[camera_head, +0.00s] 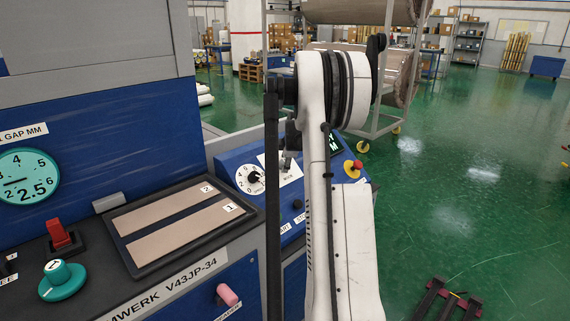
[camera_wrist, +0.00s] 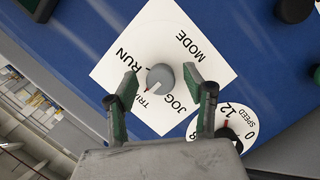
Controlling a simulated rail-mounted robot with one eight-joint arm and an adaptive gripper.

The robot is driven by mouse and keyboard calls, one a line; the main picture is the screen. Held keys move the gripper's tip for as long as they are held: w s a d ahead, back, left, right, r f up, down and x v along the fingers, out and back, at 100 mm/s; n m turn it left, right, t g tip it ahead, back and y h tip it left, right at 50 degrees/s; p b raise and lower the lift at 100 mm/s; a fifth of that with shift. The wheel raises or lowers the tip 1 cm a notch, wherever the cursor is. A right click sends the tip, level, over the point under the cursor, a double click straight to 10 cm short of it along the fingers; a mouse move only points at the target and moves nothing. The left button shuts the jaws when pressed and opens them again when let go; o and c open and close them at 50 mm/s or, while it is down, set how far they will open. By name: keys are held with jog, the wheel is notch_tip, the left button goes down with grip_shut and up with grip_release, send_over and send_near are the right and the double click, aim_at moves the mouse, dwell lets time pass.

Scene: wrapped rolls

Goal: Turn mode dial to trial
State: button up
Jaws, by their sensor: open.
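The mode dial (camera_wrist: 160,77) is a grey round knob on a white plate (camera_wrist: 193,62) printed MODE, RUN, JOG and a partly covered TRI... label. A small red-and-white mark shows on the knob's lower left edge, near the TRI... label; its exact setting is hard to tell. My gripper (camera_wrist: 161,82) is open, with one finger on each side of the knob. Contact with the knob cannot be told. In the head view my gripper (camera_head: 289,152) is over the plate (camera_head: 292,175) on the blue control panel, and the knob is mostly hidden.
A white speed dial (camera_head: 250,179) sits close beside the mode plate. A red button on a yellow base (camera_head: 353,167) is to the right. A tray (camera_head: 180,222) with two tan strips, a red switch (camera_head: 60,234) and a teal knob (camera_head: 62,279) are to the left.

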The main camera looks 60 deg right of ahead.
jog(key=v, duration=1.1)
jog(key=shift+a, duration=0.1)
jog(key=w+a+r+m+y, duration=0.1)
jog(key=a+r, duration=0.2)
jog(key=a, duration=0.9)
jog(key=a+r+m, duration=0.1)
jog(key=a+r, duration=0.1)
jog(key=a, duration=1)
jog(key=w+a+r+m+y, duration=0.1)
jog(key=a+r, duration=0.2)
jog(key=a, duration=0.9)
jog(key=s+a+f+m, duration=0.1)
jog(key=s+a+f, duration=0.1)
jog(key=s+a, duration=0.4)
jog(key=s+a+f+m+t+y, duration=0.1)
jog(key=s+a, duration=0.5)
jog(key=a, duration=0.6)
jog(key=s+a+f+m, duration=0.2)
jog(key=s+a+f, duration=0.2)
jog(key=a, duration=0.5)
jog(key=shift+s+f+m+t+y, duration=0.3)
jog(key=shift+s+f+t+y, duration=0.1)
jog(key=shift+s, duration=0.7)
